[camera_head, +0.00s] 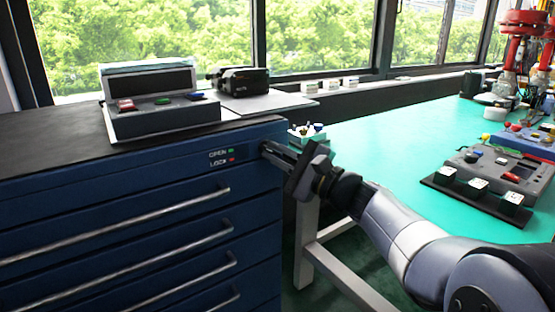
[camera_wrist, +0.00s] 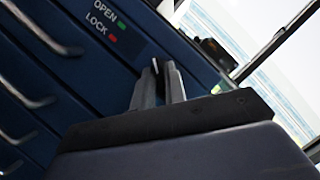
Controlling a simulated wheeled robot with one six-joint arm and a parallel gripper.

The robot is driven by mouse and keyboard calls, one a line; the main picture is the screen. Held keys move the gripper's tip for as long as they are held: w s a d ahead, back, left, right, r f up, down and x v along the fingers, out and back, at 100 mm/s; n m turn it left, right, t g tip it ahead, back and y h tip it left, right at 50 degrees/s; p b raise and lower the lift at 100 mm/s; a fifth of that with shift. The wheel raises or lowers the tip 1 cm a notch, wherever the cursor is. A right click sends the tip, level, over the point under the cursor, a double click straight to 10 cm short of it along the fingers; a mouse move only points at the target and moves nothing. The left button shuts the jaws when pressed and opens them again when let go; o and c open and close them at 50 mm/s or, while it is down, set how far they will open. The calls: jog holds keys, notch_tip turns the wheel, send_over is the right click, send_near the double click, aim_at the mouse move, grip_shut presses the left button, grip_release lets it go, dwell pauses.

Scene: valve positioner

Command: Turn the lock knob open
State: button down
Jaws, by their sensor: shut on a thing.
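The blue drawer cabinet (camera_head: 130,195) has an OPEN/LOCK label (camera_head: 221,157) near its upper right corner, with a green mark beside OPEN and a red mark beside LOCK. The label also shows in the wrist view (camera_wrist: 105,22), left of my fingers. My gripper (camera_head: 266,148) reaches the cabinet front just right of the label. In the wrist view its fingers (camera_wrist: 162,68) are close together on the lock knob (camera_wrist: 155,66), of which only a small sliver shows between the tips. The knob's exact angle is hard to tell.
Several drawers with long bar handles (camera_head: 130,225) lie below the label. A grey control box (camera_head: 160,115) and a dark device (camera_head: 238,80) stand on the cabinet top. A green-topped table (camera_head: 390,130) with equipment stands to the right, close to my arm.

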jog(key=shift+f+m+t+b, duration=0.2)
jog(key=shift+m+t+b, duration=0.25)
jog(key=shift+m, duration=0.95)
jog(key=shift+t, duration=0.25)
jog(key=c, duration=1.6)
grip_release()
jog(key=shift+r, duration=0.1)
jog(key=shift+o, duration=0.2)
jog(key=p+v, duration=0.2)
jog(key=v, duration=0.8)
jog(key=shift+s+d, duration=0.25)
